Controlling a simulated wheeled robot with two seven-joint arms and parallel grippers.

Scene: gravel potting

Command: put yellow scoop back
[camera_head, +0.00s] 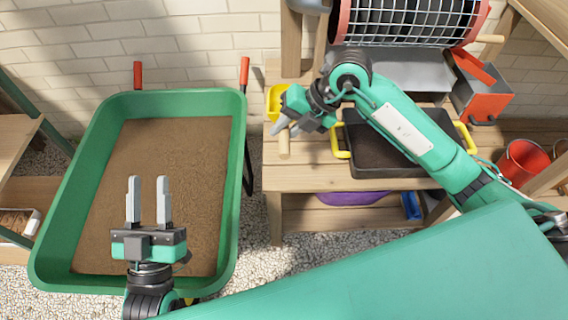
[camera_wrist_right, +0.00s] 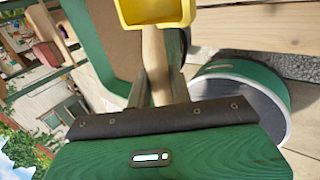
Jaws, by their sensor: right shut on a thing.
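The yellow scoop (camera_head: 275,98) is at the left end of the wooden bench in the head view, its wooden handle (camera_head: 283,144) pointing toward me. It also shows at the top of the right wrist view (camera_wrist_right: 158,12), with the handle running down between the fingers. My right gripper (camera_head: 290,127) is shut on the scoop's handle. Whether the scoop touches the bench top is unclear. My left gripper (camera_head: 148,200) is open and empty, above the soil in the green wheelbarrow (camera_head: 240,120).
A black tray with yellow handles (camera_head: 341,140) sits on the wooden bench (camera_head: 330,176), under my right arm. A wire drum sieve (camera_head: 410,20) stands behind it. An orange box (camera_head: 484,92) and a red bucket (camera_head: 522,162) are at the right. A round green-rimmed object (camera_wrist_right: 240,68) shows in the right wrist view.

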